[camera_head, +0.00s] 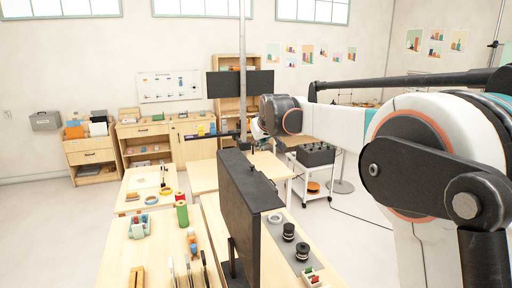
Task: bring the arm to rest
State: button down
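My arm (340,124) reaches from the right edge of the head view toward the middle, raised above the tables. Its far end bends down at a dark joint (280,115) with an orange ring. My gripper (257,142) seems to hang just below that joint, small and partly hidden by it. I cannot make out its fingers, or whether they are open or hold anything.
A black upright panel (248,205) stands between two wooden tables below my arm. The left table (120,255) carries tools and a green roll (182,214). A white cart (318,178) with a black case stands behind. Clear floor (50,225) lies at left.

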jog(key=s+d+f+m+b, duration=0.1)
jog(key=s+d+f+b, duration=0.3)
jog(key=s, duration=0.5)
jog(key=s+d+f+g+h+b, duration=0.1)
jog(key=s+d+f+b, duration=0.1)
jog(key=s+f+b, duration=0.5)
jog(key=s+d+f+m+b, duration=0.1)
jog(key=s+d+f+b, duration=0.15)
jog(key=s, duration=0.95)
jog(key=s+d+f+m+g+b, duration=0.1)
jog(key=s+f+b, duration=1)
jog(key=s+f, duration=1.2)
notch_tip(320, 180, down, 3)
jog(key=d+m, duration=0.1)
jog(key=d, duration=0.1)
jog(key=shift+s+d+r+g+h+b, duration=0.15)
jog(key=shift+s+d+g+h+b, duration=0.15)
jog(key=shift+s+d+g, duration=0.1)
